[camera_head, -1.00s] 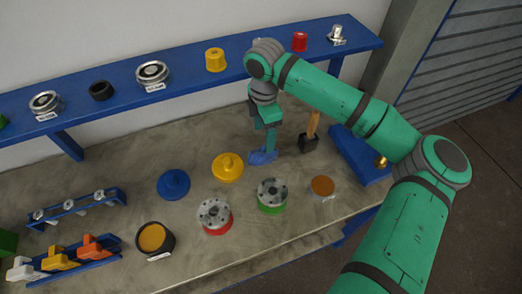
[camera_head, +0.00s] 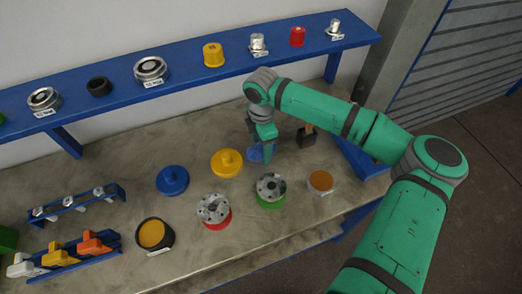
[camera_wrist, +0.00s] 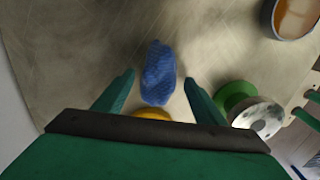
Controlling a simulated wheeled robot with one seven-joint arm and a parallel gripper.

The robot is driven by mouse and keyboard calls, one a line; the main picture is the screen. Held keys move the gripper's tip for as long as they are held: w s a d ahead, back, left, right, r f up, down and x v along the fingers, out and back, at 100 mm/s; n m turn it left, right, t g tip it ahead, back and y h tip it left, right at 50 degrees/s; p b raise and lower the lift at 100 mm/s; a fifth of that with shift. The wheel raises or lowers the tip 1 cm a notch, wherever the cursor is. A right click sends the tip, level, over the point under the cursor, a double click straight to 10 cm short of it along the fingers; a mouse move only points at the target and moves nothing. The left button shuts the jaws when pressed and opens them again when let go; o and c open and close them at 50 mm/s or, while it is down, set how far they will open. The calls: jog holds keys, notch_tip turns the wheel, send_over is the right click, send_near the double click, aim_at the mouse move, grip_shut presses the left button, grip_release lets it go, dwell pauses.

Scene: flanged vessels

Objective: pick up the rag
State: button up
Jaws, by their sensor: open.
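The blue rag (camera_head: 255,154) lies crumpled on the workbench, partly hidden behind my gripper (camera_head: 268,158) in the head view. In the wrist view the rag (camera_wrist: 158,70) is fully in sight, long and narrow. My gripper (camera_wrist: 159,78) is open. Its two green fingers are spread to the left and right of the rag's near part in the picture, with bare bench between each finger and the cloth. I cannot tell how far the fingertips are above the bench.
A yellow lidded piece (camera_head: 227,162) and a green-based flange (camera_head: 271,189) are close to the rag. An orange-topped round tin (camera_head: 320,181) is near the bench edge. A blue shelf (camera_head: 190,75) runs behind.

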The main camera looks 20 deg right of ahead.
aim_at(260, 149)
jog(key=c, duration=1.2)
jog(key=shift+o, duration=0.2)
jog(key=shift+w, duration=0.1)
jog(key=shift+w+r, duration=0.1)
jog(key=shift+r, duration=0.05)
jog(key=shift+a+r, duration=0.15)
jog(key=r, duration=0.3)
jog(key=shift+s+a+r, duration=0.1)
jog(key=shift+s+r, duration=0.05)
jog(key=shift+s, duration=0.2)
jog(key=s+a+r, duration=0.5)
jog(key=s+r, duration=0.4)
jog(key=s, duration=0.3)
jog(key=shift+a, duration=0.35)
jog(key=shift+r, duration=0.1)
